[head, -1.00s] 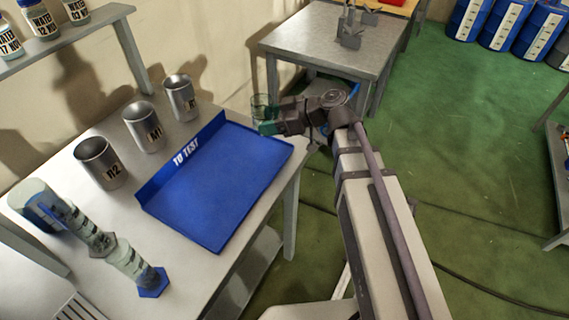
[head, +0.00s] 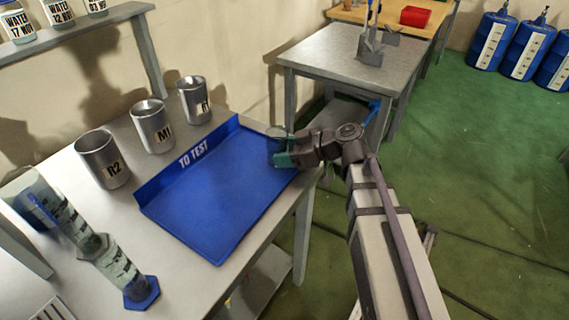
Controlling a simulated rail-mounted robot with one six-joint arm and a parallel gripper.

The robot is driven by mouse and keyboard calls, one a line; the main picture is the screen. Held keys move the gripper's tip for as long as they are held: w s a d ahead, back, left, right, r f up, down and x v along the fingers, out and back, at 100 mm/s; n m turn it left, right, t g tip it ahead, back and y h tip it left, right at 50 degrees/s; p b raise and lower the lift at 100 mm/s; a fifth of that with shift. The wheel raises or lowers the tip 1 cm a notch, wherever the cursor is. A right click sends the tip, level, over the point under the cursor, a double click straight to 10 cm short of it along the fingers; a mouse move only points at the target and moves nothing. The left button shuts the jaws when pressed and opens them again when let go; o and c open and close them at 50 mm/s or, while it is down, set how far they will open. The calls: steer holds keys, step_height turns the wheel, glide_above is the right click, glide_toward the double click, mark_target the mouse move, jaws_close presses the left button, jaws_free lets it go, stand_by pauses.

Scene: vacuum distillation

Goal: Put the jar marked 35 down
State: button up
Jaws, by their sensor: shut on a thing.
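My gripper (head: 284,155) is shut on a small greenish glass jar (head: 276,133). It holds the jar at the right back corner of the blue tray (head: 200,215), which is marked TO TEST. The gripper covers part of the jar, and no number can be read on it. I cannot tell whether the jar touches the tray or hangs just above it. The visible tray floor is empty.
Metal cups marked R2 (head: 103,160) and M1 (head: 152,127), and a third cup (head: 194,100), stand behind the tray. Glass cylinders (head: 122,268) are at the left front. A grey table (head: 345,65) stands behind. Labelled bottles (head: 57,12) stand on a shelf.

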steer(key=shift+f, duration=0.25)
steer(key=o, duration=1)
steer(key=shift+r, duration=0.1)
steer(key=p+v, duration=0.4)
steer(key=v, duration=0.7)
steer(key=shift+o, duration=0.6)
